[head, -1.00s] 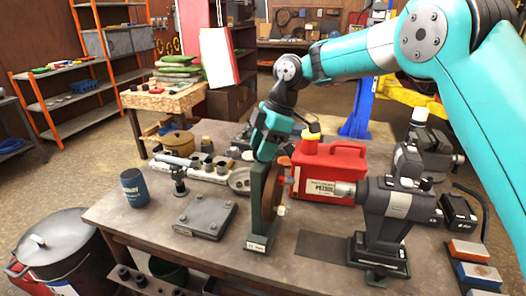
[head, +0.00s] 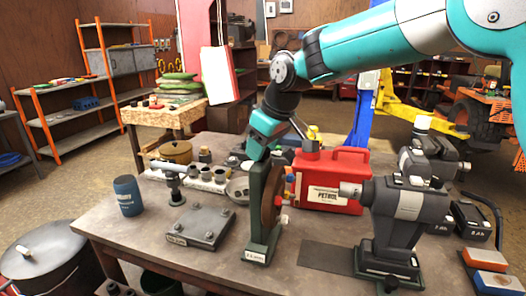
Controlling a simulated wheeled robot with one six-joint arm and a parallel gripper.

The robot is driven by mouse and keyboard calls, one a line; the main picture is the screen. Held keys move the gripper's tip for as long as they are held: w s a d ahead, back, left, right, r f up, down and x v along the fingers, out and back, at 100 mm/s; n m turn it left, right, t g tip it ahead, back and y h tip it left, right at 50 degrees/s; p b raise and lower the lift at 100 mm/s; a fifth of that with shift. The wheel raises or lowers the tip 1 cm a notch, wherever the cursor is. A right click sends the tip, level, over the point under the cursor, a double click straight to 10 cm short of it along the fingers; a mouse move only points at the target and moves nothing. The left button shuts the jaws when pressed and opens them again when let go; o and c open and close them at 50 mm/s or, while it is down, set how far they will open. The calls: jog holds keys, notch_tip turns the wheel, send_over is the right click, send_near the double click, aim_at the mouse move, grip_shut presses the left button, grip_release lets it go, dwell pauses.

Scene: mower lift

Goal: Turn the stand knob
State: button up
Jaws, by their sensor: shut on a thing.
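The green stand (head: 262,225) stands upright on the workbench, with a brown round disc (head: 270,200) on its right side. My teal and dark wrist (head: 265,128) reaches down over the top of the stand. My gripper (head: 290,188) is at the disc's right side, where small red and blue parts show. It appears shut on the stand knob, but the knob and fingers are too small and partly hidden to make out fully. A small pale piece (head: 284,219) shows just below.
A red petrol can (head: 335,185) stands close behind, to the right. A dark grey machine (head: 405,215) is at the right. A flat metal plate (head: 202,226), a blue mug (head: 128,196) and metal parts are at the left. The bench (head: 160,245) is bare at the front left.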

jog(key=m+h, duration=0.1)
jog(key=m, duration=0.1)
jog(key=m+t, duration=0.1)
jog(key=m, duration=0.2)
jog(key=shift+s+a+h, duration=0.1)
jog(key=shift+h, duration=0.3)
dwell(0.4)
jog(key=o, duration=0.9)
jog(key=b+v, duration=0.2)
jog(key=v, duration=1.5)
jog(key=shift+s+r, duration=0.15)
jog(key=shift+s, duration=0.05)
